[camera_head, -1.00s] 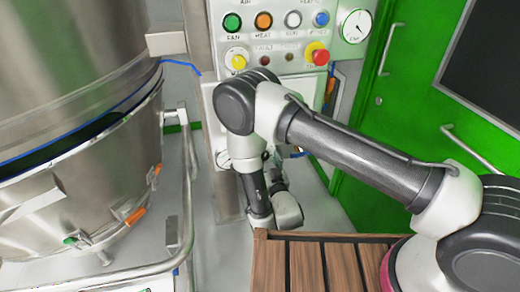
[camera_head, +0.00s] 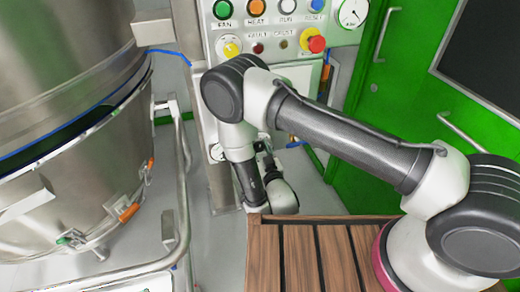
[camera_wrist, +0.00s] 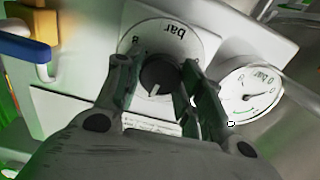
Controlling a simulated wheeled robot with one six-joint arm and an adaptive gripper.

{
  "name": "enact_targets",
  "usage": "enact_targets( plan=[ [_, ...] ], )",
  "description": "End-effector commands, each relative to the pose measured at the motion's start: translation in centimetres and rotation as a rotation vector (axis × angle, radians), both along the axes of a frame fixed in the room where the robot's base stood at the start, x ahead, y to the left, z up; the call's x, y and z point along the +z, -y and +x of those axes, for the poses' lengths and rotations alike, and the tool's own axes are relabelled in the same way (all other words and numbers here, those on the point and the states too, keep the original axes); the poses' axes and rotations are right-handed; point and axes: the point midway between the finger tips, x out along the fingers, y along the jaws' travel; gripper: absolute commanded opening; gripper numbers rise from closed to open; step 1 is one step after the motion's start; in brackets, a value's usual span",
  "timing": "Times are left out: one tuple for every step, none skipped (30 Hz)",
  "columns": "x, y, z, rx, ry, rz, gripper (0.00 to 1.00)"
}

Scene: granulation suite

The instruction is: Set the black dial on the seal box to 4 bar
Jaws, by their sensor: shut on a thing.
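The black dial (camera_wrist: 157,78) sits on a round white scale plate marked "bar" on the seal box (camera_wrist: 75,75) in the wrist view. The scale appears upside down there. A pale pointer line on the dial points down and slightly left in the picture; my fingers hide much of the scale, so I cannot read the value. My gripper (camera_wrist: 156,68) has one finger on each side of the dial and is shut on it.
A white bar gauge (camera_wrist: 249,88) sits close beside the right finger. A blue and yellow handle (camera_wrist: 28,42) is at the left. In the head view, a button panel (camera_head: 275,25) stands above, a large steel vessel (camera_head: 60,100) at left, and a green door (camera_head: 390,110) at right.

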Motion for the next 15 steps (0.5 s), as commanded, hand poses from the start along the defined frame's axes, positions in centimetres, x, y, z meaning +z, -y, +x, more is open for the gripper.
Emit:
enact_targets(
  plan=[
    [0.01, -0.03, -0.01, 0.000, 0.013, -0.039, 0.14],
    [0.01, -0.03, -0.01, 0.000, 0.020, -0.061, 0.14],
    [0.02, -0.04, -0.01, 0.000, 0.027, -0.084, 0.14],
    [0.02, -0.04, -0.01, 0.000, 0.031, -0.096, 0.14],
    [0.02, -0.05, -0.02, 0.000, 0.034, -0.104, 0.14],
    [0.02, -0.05, -0.02, 0.000, 0.036, -0.109, 0.14],
    [0.02, -0.05, -0.02, 0.000, 0.036, -0.110, 0.14],
    [0.02, -0.05, -0.02, 0.000, 0.036, -0.110, 0.14],
    [0.02, -0.05, -0.02, 0.000, 0.036, -0.109, 0.14],
    [0.02, -0.05, -0.02, 0.000, 0.036, -0.109, 0.14],
    [0.02, -0.05, -0.02, 0.000, 0.036, -0.108, 0.14],
    [0.01, -0.05, -0.02, 0.000, 0.035, -0.108, 0.14],
    [0.01, -0.05, -0.02, 0.000, 0.035, -0.108, 0.40],
    [0.01, -0.05, -0.02, 0.000, 0.035, -0.108, 0.46],
    [0.01, -0.04, -0.03, 0.000, 0.035, -0.108, 0.53]
  ],
)
